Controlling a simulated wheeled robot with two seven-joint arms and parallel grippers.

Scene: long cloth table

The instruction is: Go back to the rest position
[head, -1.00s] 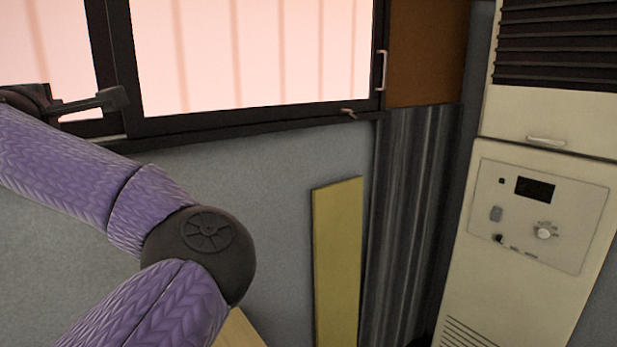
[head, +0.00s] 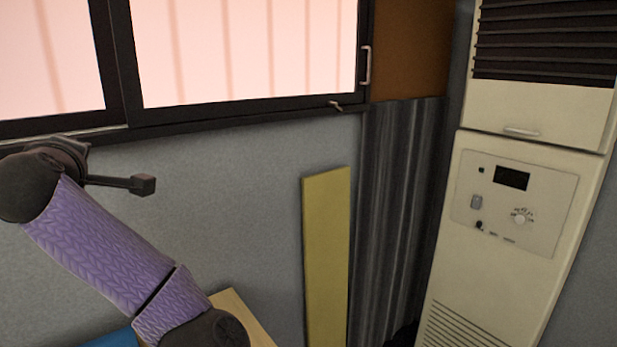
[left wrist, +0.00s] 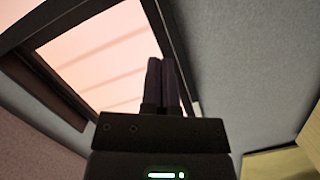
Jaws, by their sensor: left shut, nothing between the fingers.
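My left arm, in a purple sleeve with dark joints, comes in from the left in the head view and bends down to the bottom edge. Its gripper is outside the head view. In the left wrist view my left gripper (left wrist: 163,75) has its two fingers together, with nothing between them. The fingers point up, in front of a bright window (left wrist: 95,50). My right arm and right gripper are in no view.
In the head view a black-framed window (head: 250,50) spans the grey wall. A yellow board (head: 326,255) leans there beside dark corrugated sheeting (head: 395,210). A tall cream cabinet unit (head: 515,205) stands at the right. A blue thing (head: 112,339) and a light wooden edge (head: 245,318) show at the bottom.

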